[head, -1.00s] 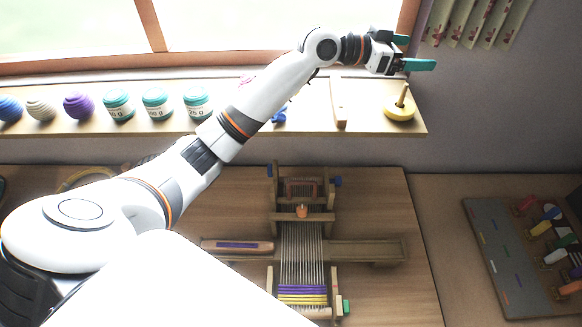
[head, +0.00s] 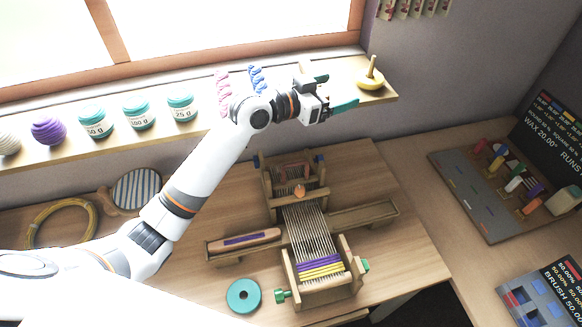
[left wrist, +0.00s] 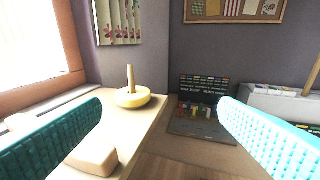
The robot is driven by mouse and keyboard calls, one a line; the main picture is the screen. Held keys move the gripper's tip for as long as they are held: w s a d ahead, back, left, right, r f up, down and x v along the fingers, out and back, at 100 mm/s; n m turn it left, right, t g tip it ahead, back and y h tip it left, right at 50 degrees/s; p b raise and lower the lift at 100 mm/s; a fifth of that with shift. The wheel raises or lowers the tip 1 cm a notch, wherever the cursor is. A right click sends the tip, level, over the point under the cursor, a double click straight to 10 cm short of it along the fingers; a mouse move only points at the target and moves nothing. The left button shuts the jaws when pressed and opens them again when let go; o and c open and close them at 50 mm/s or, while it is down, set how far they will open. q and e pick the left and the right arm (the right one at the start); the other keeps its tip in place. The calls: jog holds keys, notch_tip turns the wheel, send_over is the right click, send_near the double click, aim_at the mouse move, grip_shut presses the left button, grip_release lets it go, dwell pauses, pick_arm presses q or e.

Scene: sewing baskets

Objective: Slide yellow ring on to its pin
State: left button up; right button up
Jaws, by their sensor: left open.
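A pale yellow round piece (head: 369,83) with an upright pin (head: 371,66) through its middle stands at the right end of the window shelf. In the left wrist view the yellow piece (left wrist: 132,97) and pin (left wrist: 130,78) show between the fingers, nearer the left one. I cannot tell whether the yellow piece is a loose ring or the pin's base. A thin yellow hoop (head: 33,233) lies on the table at the left. My left gripper (head: 335,88) is open and empty, left of the pin and apart from it. My right gripper is not in view.
Teal jars (head: 138,112) and a purple ball (head: 48,131) line the shelf (head: 70,155). A small loom (head: 310,240) stands on the table below, with a teal ring (head: 243,295) beside it. A wooden block (left wrist: 95,155) lies near my left finger.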

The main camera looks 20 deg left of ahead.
pick_arm(q)
jog(key=s+a+f+n+t+y, duration=0.1)
jog(key=s+f+n+y, duration=0.1)
jog(key=s+f, duration=0.2)
jog(key=s+f+n+t+y, duration=0.2)
jog(key=s+f, duration=0.2)
jog(key=s, duration=0.6)
jog(key=shift+s+a+f+y, duration=0.15)
jog(key=shift+a+f+y, duration=0.15)
jog(key=shift+a+y, duration=0.1)
jog(key=shift+f, duration=0.1)
